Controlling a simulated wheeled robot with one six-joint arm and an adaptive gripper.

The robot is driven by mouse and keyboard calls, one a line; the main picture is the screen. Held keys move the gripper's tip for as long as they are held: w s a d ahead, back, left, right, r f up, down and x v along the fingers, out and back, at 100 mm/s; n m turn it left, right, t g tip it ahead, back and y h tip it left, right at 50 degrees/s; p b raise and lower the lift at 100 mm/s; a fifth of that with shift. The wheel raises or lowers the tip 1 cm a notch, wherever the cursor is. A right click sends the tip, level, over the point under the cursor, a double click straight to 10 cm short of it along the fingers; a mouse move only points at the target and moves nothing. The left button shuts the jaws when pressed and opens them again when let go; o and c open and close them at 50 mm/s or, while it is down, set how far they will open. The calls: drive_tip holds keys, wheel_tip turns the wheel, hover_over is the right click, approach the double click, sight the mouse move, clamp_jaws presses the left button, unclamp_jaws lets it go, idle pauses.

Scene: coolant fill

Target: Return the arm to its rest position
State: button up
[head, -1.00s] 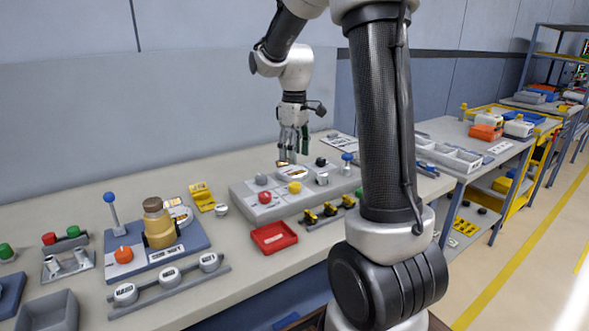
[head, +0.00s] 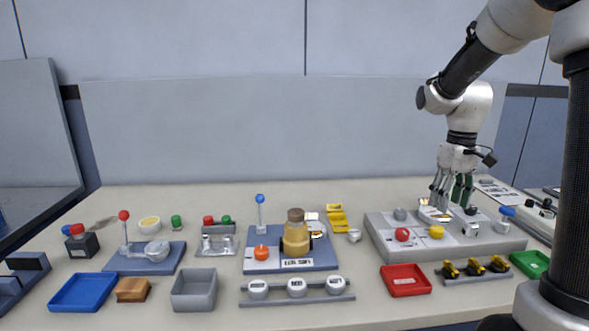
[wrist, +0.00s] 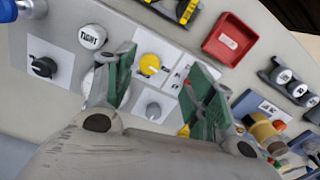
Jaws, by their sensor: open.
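My gripper (head: 453,190) hangs from my arm at the right of the head view, pointing down over the grey control panel (head: 385,245) on the bench. In the wrist view my gripper (wrist: 160,88) shows its two green-padded fingers spread apart with nothing between them. The panel's yellow knob (wrist: 150,64) and a grey knob (wrist: 153,110) show between the fingers. My fingers hide part of the panel behind them. I cannot tell how far the fingertips are above it.
A tan bottle (head: 295,240) stands on a blue-grey base in the middle of the bench. A red tray (head: 405,281), blue tray (head: 82,293) and grey bin (head: 194,290) line the front. A blue-topped lever (head: 261,212) stands upright. A wall panel rises behind.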

drive_tip(key=s+a+r+m+t, duration=0.1)
drive_tip(key=s+a+r+t, duration=0.1)
drive_tip(key=s, duration=0.8)
drive_tip(key=s+a+r+m+t, duration=0.1)
drive_tip(key=s+r, duration=0.3)
drive_tip(key=s, duration=0.7)
drive_tip(key=shift+a+r+m+t, duration=0.2)
drive_tip(key=shift+a+m+t, duration=0.2)
drive_tip(key=shift+a+t, duration=0.5)
idle(0.7)
